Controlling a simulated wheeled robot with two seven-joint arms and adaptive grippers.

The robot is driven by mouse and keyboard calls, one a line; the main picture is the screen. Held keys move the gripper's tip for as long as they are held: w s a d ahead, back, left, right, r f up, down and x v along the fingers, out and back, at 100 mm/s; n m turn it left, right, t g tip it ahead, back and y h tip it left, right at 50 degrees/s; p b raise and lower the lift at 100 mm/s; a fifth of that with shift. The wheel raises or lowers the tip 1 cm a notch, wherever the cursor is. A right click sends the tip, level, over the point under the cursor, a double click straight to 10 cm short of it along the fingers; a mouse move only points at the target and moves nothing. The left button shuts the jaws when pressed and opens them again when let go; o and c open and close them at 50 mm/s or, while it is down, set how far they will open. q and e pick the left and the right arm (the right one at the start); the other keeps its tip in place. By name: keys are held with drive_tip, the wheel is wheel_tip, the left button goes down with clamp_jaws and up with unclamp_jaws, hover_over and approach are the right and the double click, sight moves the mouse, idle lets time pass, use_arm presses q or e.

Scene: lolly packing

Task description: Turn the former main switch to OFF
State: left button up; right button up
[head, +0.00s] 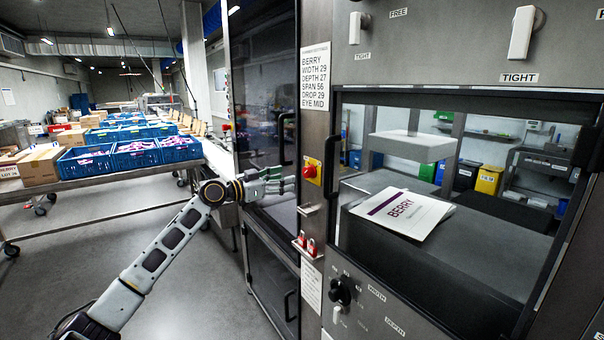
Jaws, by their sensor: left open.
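A red knob on a yellow plate (312,170) sits on the machine's grey post, left of the window. It looks like the main switch, but I cannot read its position or any lettering. My left gripper (284,180) is just left of it in the picture, its open fingers pointing right toward the post. No object shows between the fingers. I cannot tell whether a fingertip touches anything; a small gap to the yellow plate shows. My right gripper is not in view.
Two red padlocks (305,244) hang below the switch. A black dial (343,290) and white levers (522,33) are on the panels. A BERRY sheet (403,213) lies behind the window. A glass door (262,110) stands behind my gripper. Blue crates (137,154) stand at left.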

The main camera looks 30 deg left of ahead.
sight(305, 173)
use_arm(q)
drive_tip(key=shift+p+x, duration=0.85)
drive_tip(key=shift+x, duration=1.5)
drive_tip(key=shift+p+x, duration=0.55)
drive_tip(key=shift+x, duration=0.85)
drive_tip(key=shift+w+d, duration=0.15)
drive_tip(key=shift+w, duration=0.25)
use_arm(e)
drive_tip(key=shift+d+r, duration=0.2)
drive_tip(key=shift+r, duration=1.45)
use_arm(q)
drive_tip(key=c, duration=1)
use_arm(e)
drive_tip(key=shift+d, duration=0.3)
